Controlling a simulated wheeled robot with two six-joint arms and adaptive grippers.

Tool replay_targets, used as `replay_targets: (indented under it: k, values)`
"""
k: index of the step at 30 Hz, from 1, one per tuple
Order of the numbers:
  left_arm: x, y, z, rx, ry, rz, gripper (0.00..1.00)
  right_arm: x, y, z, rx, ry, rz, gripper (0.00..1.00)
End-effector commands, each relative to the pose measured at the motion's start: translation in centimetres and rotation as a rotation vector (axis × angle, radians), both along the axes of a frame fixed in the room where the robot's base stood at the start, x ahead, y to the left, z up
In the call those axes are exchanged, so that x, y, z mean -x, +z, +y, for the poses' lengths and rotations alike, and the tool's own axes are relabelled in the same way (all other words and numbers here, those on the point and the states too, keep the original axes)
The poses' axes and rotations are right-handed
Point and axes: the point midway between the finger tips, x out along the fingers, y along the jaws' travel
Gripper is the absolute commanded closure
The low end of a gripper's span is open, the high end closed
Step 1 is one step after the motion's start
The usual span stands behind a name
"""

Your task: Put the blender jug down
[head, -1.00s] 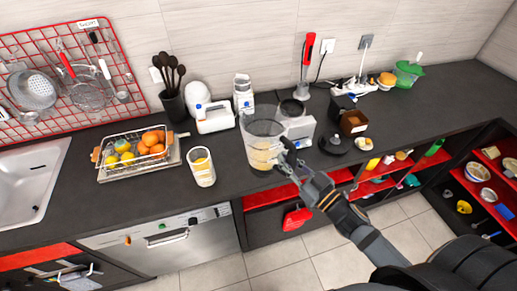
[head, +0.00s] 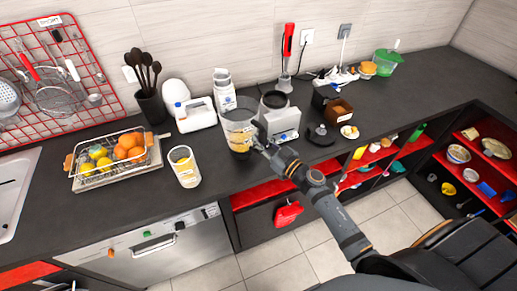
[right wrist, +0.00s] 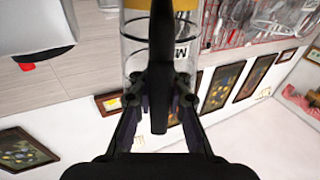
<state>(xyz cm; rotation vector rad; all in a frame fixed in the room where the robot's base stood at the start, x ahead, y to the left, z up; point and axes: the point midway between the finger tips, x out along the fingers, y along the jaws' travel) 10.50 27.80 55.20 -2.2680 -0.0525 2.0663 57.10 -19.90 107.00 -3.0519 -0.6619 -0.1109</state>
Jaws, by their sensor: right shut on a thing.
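The blender jug (head: 239,128) is clear, with orange-yellow contents low inside and a dark handle. In the head view it is upright over the counter, just left of the white blender base (head: 283,124). I cannot tell whether its bottom touches the counter. My right gripper (head: 264,143) is shut on the jug's handle, coming from the right front. In the right wrist view the fingers (right wrist: 160,101) close on the dark handle (right wrist: 161,50), with the clear jug (right wrist: 134,50) behind it. My left gripper is not in view.
A glass jar (head: 185,168) stands left of the jug, with a fruit basket (head: 90,180) farther left. A white bottle (head: 224,88) and a white container (head: 195,115) stand behind. Some bare counter (head: 215,190) lies between jug and front edge.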

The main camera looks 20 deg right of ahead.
Motion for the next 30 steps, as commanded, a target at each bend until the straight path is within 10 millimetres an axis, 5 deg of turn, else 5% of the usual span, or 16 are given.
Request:
replay_targets:
  k: [5,13,24,25,30]
  values:
    - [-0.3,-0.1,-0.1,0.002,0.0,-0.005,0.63,-0.4,0.0,0.0,-0.003,0.001,-0.005,1.0]
    - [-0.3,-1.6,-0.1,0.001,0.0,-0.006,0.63,-0.8,-3.4,0.0,-0.003,0.001,-0.006,1.0]
    - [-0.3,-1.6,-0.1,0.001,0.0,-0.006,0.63,-0.7,-3.7,0.0,-0.002,0.001,-0.005,1.0]
    - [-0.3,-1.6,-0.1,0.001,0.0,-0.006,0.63,-0.7,-4.0,-0.1,-0.001,-0.001,0.0,0.84]
    - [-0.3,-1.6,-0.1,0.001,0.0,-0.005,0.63,-0.7,-3.9,-0.1,0.0,-0.001,-0.001,0.61]
